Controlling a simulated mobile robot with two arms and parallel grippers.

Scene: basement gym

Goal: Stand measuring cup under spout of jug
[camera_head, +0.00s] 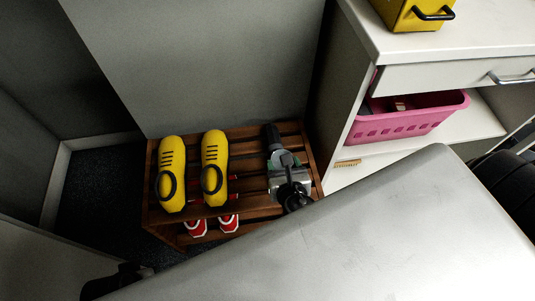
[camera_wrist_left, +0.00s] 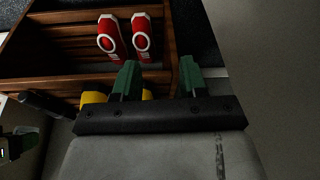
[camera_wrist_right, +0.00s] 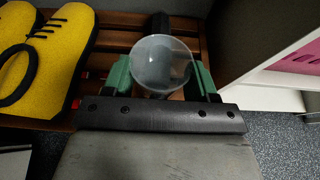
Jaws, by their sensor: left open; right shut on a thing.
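The measuring cup (camera_wrist_right: 163,62) is a clear, round vessel in the right wrist view. My right gripper (camera_wrist_right: 163,80) is shut on it, with one green finger at each side. In the head view my right gripper (camera_head: 290,180) is over the right end of the wooden rack, and the cup is hard to make out there. My left gripper (camera_wrist_left: 158,80) is open and empty in the left wrist view, in front of the rack's lower part. I cannot make out a jug or its spout in any view.
The wooden rack (camera_head: 250,212) bears yellow shoes (camera_head: 171,172) on top and red-and-white shoes (camera_head: 229,223) below. A dark cylinder (camera_head: 272,135) lies at its back right. A white cabinet (camera_head: 440,77) with a pink basket (camera_head: 420,118) and a yellow box (camera_head: 405,14) stands to the right.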

